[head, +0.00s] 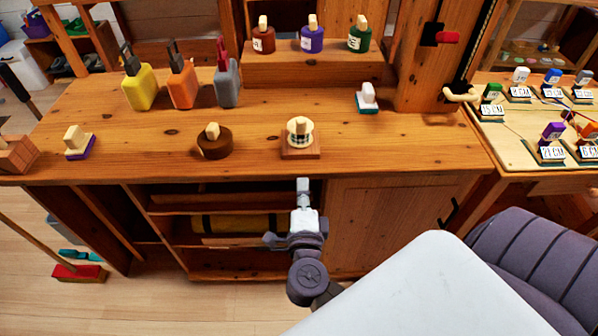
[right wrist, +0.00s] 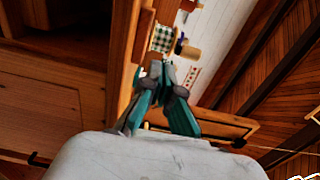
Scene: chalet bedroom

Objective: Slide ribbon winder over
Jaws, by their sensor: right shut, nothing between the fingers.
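The ribbon winder (head: 300,153) appears to be the square wooden base with a black-and-white checked spool and a pale knob, standing upright near the front edge of the workbench (head: 250,126). Its checked spool (right wrist: 162,38) also shows in the right wrist view, beyond the fingertips. My right gripper (head: 303,184) is shut and empty, just in front of the bench edge and below the winder, apart from it. Its teal fingers (right wrist: 160,68) come together in the right wrist view. My left gripper is not in view.
A round dark wooden piece (head: 214,148) stands left of the winder, and a white-and-green stamp (head: 368,98) stands behind it to the right. Several coloured bottles stand farther back. The benchtop right of the winder is clear. A grey chair (head: 535,260) is at lower right.

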